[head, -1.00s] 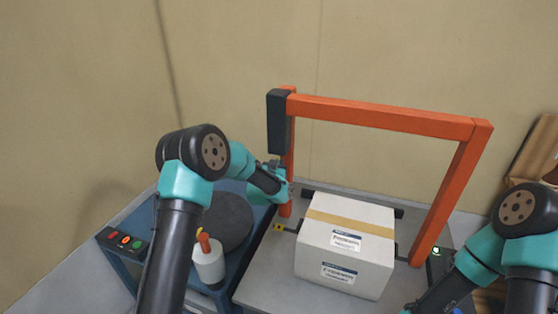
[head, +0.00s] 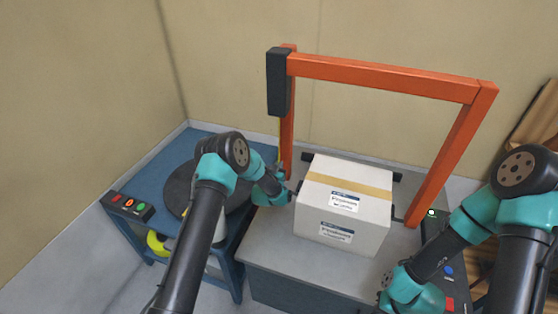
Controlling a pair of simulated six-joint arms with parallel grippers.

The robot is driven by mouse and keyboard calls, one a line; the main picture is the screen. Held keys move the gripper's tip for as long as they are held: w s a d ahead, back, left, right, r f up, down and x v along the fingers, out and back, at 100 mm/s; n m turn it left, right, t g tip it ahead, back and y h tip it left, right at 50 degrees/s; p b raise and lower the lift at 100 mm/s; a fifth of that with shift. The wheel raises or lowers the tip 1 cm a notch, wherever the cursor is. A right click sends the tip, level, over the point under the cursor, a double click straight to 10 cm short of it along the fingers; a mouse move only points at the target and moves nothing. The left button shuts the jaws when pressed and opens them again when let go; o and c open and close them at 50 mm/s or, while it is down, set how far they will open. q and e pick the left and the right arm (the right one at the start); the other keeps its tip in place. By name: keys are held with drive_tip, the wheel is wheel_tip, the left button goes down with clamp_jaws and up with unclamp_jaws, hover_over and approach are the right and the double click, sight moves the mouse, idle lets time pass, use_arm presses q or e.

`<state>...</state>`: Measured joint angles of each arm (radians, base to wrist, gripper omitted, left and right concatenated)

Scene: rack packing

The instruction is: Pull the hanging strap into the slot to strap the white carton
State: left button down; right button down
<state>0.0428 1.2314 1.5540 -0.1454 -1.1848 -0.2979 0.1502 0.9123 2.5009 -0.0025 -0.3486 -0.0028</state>
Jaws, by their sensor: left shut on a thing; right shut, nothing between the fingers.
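The white carton (head: 322,207), with a tan band across its top and two labels, sits on the grey table under the orange arch (head: 385,76). The yellow strap (head: 279,135) hangs from the dark box (head: 278,82) on the arch's left post. My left gripper (head: 287,197) is low beside the carton's left side, shut on the strap; its fingertips and the strap's lower end are hard to make out. The slot is not clearly visible, with my gripper over that area. My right gripper (head: 384,303) is shut and empty at the bottom edge, in front of the carton.
A blue bench (head: 160,150) with a dark turntable (head: 178,190) and a button box (head: 128,206) stands at left. A white roll (head: 220,232) is mostly behind my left arm. A control panel (head: 447,268) is at right. The table (head: 262,246) is bare in front of the carton.

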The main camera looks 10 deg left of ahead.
use_arm(q)
drive_tip(key=shift+f, duration=0.1)
drive_tip(key=c, duration=1.3)
unclamp_jaws()
drive_tip(key=s+a, duration=0.1)
drive_tip(key=s, duration=1.6)
drive_tip(key=shift+s+a, duration=0.15)
drive_tip(key=shift+a, duration=0.2)
drive_tip(key=shift+c, duration=0.5)
